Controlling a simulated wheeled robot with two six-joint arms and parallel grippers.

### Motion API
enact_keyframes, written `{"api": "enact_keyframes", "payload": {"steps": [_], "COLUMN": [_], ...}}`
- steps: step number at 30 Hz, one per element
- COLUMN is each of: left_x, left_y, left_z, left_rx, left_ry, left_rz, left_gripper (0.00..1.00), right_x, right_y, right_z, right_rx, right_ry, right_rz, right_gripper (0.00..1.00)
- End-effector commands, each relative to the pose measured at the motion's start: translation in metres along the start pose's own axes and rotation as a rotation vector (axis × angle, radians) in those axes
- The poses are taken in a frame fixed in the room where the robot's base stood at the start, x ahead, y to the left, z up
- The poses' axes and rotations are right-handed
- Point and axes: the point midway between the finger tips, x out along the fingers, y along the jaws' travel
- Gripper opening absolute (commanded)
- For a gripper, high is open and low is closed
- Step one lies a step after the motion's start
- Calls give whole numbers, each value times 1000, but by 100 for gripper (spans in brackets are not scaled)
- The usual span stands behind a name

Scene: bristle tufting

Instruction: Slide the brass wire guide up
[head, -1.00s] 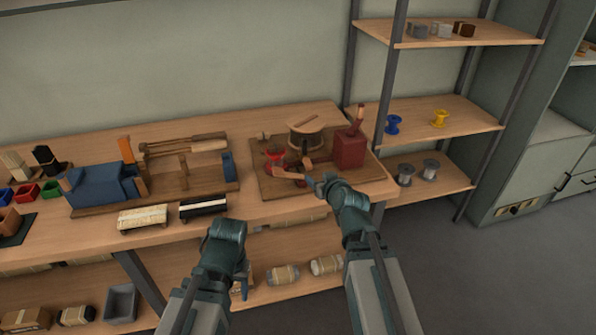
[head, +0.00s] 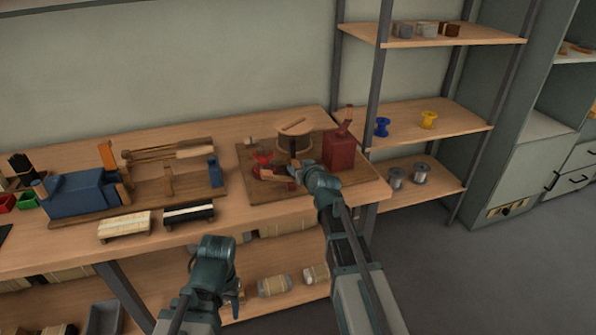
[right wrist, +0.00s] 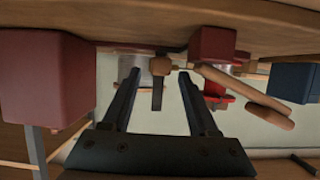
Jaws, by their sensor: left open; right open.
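I cannot clearly pick out a brass wire guide. A small brownish knob (right wrist: 160,66) on a dark upright strip (right wrist: 157,95) shows between my right fingers in the right wrist view and may be it. In the head view a dark post (head: 294,152) stands before the wooden drum (head: 293,139). My right gripper (right wrist: 160,80) is open, its fingers either side of the knob; contact is unclear. My left gripper (head: 237,302) is open, low before the bench, fingers partly hidden.
On the board (head: 262,193) stand a red box (head: 339,152) with a lever and a red clamp (head: 263,158). A wooden handle (right wrist: 245,95) lies close right of my right fingers in the wrist view. A blue block (head: 82,192) and brushes (head: 188,213) are further left.

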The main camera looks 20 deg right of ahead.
Motion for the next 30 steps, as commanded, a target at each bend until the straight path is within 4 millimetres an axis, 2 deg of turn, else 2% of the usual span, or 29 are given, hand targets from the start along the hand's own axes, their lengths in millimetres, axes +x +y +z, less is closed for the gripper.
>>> {"api": "enact_keyframes", "payload": {"steps": [1,5,16,26,30], "left_x": [4,6,6,6,6], "left_y": [0,1,1,1,1], "left_z": [0,0,0,0,0], "left_rx": [0,0,0,0,0], "left_ry": [0,0,0,0,0], "left_rz": [0,0,0,0,0], "left_gripper": [58,58,58,58,58], "right_x": [8,16,18,18,18], "right_y": [0,0,0,0,0], "right_z": [1,0,0,0,0], "right_rx": [0,-1,-1,-1,-1], "right_ry": [0,0,0,0,0], "right_rz": [0,0,0,0,0], "right_gripper": [60,60,60,1,0]}}
